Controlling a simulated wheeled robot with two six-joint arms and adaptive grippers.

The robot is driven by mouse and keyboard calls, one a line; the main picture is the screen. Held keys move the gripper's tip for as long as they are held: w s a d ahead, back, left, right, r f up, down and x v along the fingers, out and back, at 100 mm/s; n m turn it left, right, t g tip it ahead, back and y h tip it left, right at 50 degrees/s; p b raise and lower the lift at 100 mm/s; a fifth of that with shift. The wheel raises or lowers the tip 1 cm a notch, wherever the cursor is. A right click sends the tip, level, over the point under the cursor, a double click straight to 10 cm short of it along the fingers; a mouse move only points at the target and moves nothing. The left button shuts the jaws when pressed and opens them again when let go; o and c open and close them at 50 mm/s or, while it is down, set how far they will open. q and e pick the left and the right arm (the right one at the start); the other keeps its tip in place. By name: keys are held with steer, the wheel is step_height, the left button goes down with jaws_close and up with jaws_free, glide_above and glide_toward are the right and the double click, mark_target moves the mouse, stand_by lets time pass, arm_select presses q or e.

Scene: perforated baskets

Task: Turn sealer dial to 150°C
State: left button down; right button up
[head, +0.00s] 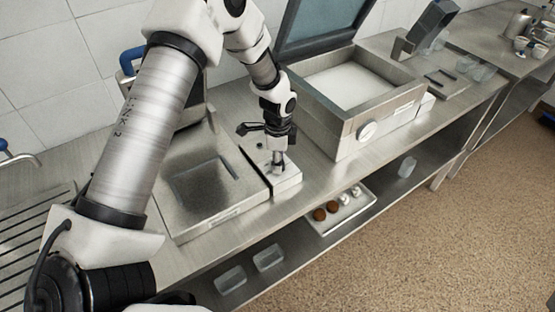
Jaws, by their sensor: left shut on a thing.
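The sealer (215,178) is a flat metal unit on the steel counter, with a blue-handled part (130,62) standing up at its back. A pale control block (288,184) sits at its right end. My left gripper (279,168) points straight down at this block, with its fingers closed on the small dial there. The gripper covers most of the dial, and its marking and setting cannot be read. My right gripper is not in view.
A tray (341,212) and clear containers (268,258) sit on the shelf below. A narrow strip of counter in front is clear.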

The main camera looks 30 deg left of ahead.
arm_select(q)
steer(key=shift+s+f, duration=0.15)
steer(key=shift+f, duration=0.05)
stand_by(0.3)
steer(key=c, duration=0.8)
jaws_free()
steer(key=shift+d, duration=0.1)
steer(key=shift+o, duration=0.2)
steer(key=shift+w, duration=0.2)
step_height(320, 180, up, 12)
